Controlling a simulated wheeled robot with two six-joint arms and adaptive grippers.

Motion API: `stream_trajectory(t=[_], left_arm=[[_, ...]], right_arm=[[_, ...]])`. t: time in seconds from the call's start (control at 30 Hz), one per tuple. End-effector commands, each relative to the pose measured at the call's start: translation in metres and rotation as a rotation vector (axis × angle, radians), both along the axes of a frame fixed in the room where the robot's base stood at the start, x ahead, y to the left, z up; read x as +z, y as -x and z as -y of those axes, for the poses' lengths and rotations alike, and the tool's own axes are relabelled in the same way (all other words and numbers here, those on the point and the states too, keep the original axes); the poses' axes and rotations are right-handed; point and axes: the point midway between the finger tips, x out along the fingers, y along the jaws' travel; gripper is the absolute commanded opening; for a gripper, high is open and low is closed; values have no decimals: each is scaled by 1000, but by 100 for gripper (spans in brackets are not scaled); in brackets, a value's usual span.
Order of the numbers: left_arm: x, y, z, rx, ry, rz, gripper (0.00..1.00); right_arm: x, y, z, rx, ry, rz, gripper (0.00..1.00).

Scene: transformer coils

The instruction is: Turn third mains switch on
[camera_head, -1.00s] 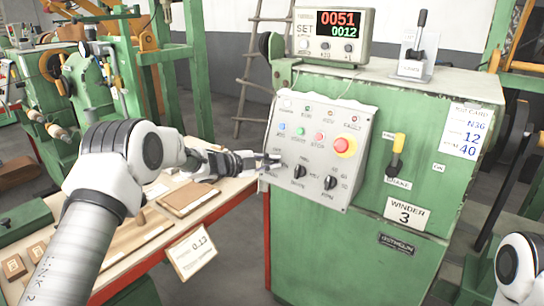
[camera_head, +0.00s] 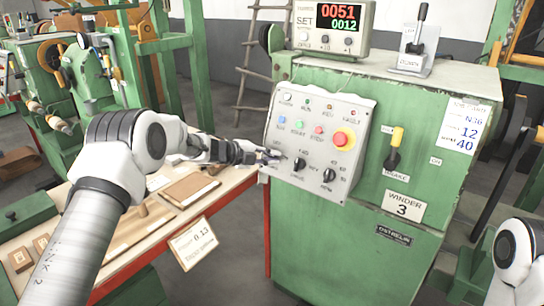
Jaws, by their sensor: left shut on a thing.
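The green machine (camera_head: 340,245) marked WINDER 3 carries a grey control panel (camera_head: 318,112). My left gripper (camera_head: 272,159) is at the panel's lower left corner. It is shut on a small switch there, which the fingers mostly hide, so I cannot tell its setting. Two black rotary knobs sit to the right of my fingers, a middle one (camera_head: 299,164) and a right one (camera_head: 328,175). My right gripper is out of view; only part of that arm shows at the lower right.
A red emergency button (camera_head: 343,138) and several small coloured buttons sit above the knobs. A yellow-topped brake lever (camera_head: 394,148) is to their right. A counter display (camera_head: 330,28) stands on top. A wooden workbench (camera_head: 150,215) lies below my left arm.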

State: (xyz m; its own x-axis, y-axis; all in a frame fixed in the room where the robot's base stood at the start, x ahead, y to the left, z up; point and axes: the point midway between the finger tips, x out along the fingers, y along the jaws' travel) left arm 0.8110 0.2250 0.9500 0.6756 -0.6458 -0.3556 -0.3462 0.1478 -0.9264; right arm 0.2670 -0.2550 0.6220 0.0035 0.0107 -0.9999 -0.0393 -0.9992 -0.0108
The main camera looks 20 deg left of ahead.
Motion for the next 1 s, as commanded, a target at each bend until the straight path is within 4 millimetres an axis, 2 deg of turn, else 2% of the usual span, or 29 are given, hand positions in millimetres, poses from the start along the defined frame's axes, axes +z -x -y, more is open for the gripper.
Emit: stream_trajectory(t=[0.13, 0.17, 0.2, 0.77, 0.87, 1.0], left_arm=[[3, -3, -5, 14, 0, 6, 0], [3, -3, -5, 14, 0, 6, 22], [3, -3, -5, 14, 0, 6, 36], [2, -1, -2, 6, 1, 3, 36], [5, 1, -5, 7, 2, 4, 36], [14, 17, -20, 8, 4, 4, 36]], right_arm=[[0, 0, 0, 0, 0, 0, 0], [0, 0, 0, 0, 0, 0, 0], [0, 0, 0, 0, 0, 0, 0], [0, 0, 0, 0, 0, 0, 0], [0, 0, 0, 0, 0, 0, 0], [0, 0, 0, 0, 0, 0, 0]])
